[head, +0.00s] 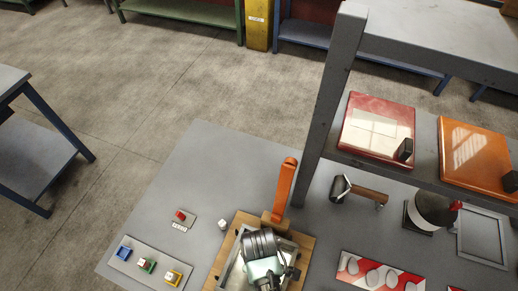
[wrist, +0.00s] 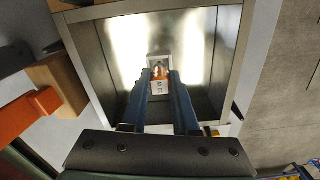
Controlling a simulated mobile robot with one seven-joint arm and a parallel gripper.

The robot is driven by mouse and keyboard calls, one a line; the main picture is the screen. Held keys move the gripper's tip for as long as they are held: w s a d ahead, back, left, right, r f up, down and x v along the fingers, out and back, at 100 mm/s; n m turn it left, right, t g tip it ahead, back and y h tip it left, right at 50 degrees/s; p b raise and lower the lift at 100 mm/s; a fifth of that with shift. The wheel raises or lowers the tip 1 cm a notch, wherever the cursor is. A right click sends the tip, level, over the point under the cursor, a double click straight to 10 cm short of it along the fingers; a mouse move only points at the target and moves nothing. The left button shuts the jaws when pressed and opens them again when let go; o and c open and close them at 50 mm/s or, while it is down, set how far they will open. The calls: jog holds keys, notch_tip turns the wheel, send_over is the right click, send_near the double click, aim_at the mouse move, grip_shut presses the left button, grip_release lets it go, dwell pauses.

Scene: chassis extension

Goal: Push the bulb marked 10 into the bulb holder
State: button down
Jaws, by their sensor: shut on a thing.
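My gripper (wrist: 161,78) is inside a shallow metal-walled tray and is shut on a small white labelled piece (wrist: 160,88) with a copper-orange part beside it. The label is too small to read, so I cannot tell whether this piece is the bulb marked 10 or part of the holder. A pale grey block (wrist: 158,60) shows just beyond the fingertips. In the head view my gripper's wrist covers the piece and most of the tray (head: 231,274). No other bulb or holder can be identified for certain.
The tray sits on a wooden board with an orange lever (head: 286,190) upright at its back. A grey shelf post (head: 328,110) rises at right.

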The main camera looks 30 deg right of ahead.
jog(key=shift+f+b, duration=0.4)
jog(key=shift+f, duration=0.15)
dwell(0.4)
jog(key=c, duration=0.6)
grip_release()
notch_tip(320, 180, up, 13)
jog(key=b, duration=0.1)
